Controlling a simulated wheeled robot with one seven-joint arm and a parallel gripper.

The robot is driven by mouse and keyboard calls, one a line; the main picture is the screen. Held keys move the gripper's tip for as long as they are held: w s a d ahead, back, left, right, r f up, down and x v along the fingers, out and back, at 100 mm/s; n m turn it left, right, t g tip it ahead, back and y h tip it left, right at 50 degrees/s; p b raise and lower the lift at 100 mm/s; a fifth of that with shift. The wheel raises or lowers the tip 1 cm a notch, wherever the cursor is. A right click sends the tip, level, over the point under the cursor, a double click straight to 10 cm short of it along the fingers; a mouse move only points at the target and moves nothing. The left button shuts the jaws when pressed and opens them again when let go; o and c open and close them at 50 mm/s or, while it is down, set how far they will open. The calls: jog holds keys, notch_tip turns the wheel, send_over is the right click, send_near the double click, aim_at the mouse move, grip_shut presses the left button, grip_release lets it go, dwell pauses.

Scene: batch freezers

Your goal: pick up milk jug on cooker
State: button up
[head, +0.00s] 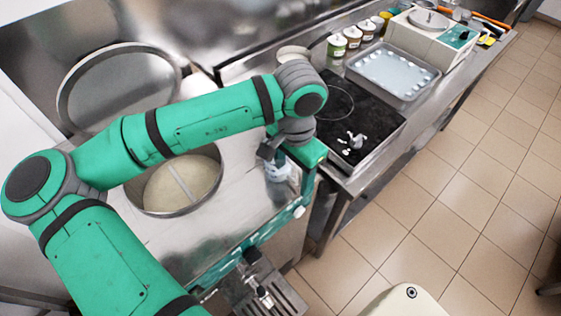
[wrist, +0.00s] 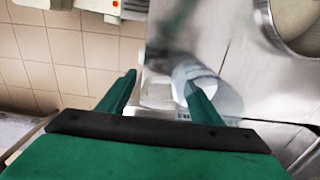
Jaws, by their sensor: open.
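A pale, translucent jug (wrist: 220,92) stands on the shiny steel top (wrist: 238,35) in the wrist view. I take it to be the milk jug. In the head view the jug (head: 277,171) is on the front right part of the steel machine top, partly hidden by my gripper (head: 291,163). My gripper is open in the wrist view (wrist: 159,82). Its right finger overlaps the jug in the picture and hides part of it. I cannot tell whether a finger touches the jug.
A round open vat (head: 205,190) with a raised lid (head: 110,88) is left of the jug. To the right, a counter holds a black hob (head: 378,121) with small white pieces, a steel tray (head: 412,92) and several jars. Tiled floor (head: 440,210) lies open at the right.

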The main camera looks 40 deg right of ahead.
jog(key=shift+w, duration=0.1)
jog(key=c, duration=1.4)
jog(key=shift+c, duration=0.2)
jog(key=shift+r, duration=0.15)
jog(key=shift+r, duration=1.05)
jog(key=s+d+r, duration=0.6)
jog(key=s+r, duration=0.4)
jog(key=s, duration=0.2)
jog(key=shift+s+r, duration=0.25)
jog(key=shift+s, duration=0.1)
jog(key=shift+s, duration=0.1)
dwell(1.5)
